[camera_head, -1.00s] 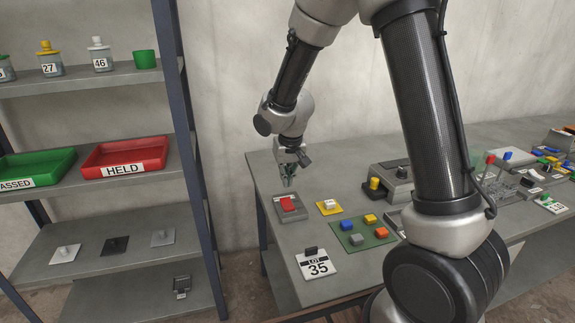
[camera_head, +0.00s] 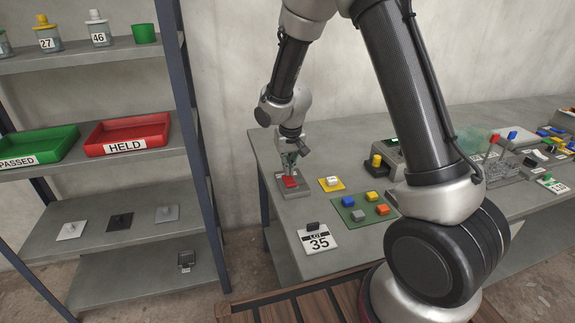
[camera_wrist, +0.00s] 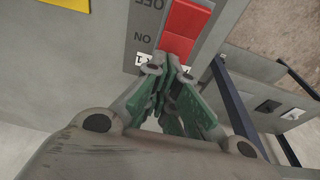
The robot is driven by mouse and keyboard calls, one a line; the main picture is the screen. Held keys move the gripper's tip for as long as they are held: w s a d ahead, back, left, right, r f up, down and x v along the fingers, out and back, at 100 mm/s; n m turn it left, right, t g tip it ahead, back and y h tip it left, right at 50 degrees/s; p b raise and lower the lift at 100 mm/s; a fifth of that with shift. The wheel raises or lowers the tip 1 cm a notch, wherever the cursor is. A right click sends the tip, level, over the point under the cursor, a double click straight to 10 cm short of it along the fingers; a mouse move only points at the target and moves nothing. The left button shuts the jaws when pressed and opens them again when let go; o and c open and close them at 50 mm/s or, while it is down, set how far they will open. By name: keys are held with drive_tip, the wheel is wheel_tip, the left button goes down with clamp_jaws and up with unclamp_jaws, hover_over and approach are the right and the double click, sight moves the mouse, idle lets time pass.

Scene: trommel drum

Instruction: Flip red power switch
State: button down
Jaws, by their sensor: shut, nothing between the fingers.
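The red power switch (camera_head: 289,182) is a red rocker on a grey plate (camera_head: 281,192) near the left end of the workbench. In the wrist view the red rocker (camera_wrist: 184,28) shows at the top, beside the printed words OFF and ON, the latter nearer my gripper. My gripper (camera_head: 290,166) points down over the switch's far end. In the wrist view its green-padded fingers (camera_wrist: 172,72) are shut and empty, with the tips at the near end of the rocker. I cannot tell for sure whether they touch it.
A yellow plate with a white knob (camera_head: 332,183) and a green board with coloured blocks (camera_head: 362,209) lie right of the switch. A shelf with a red HELD tray (camera_head: 128,135) is at left.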

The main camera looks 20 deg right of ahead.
drive_tip(key=shift+w+f, duration=0.1)
drive_tip(key=shift+f, duration=0.05)
drive_tip(key=shift+v, duration=0.85)
drive_tip(key=shift+w, duration=0.15)
drive_tip(key=w+v, duration=0.3)
drive_tip(key=v, duration=1)
drive_tip(key=shift+s+r, duration=0.15)
drive_tip(key=shift+r, duration=0.5)
drive_tip(key=shift+d, duration=0.15)
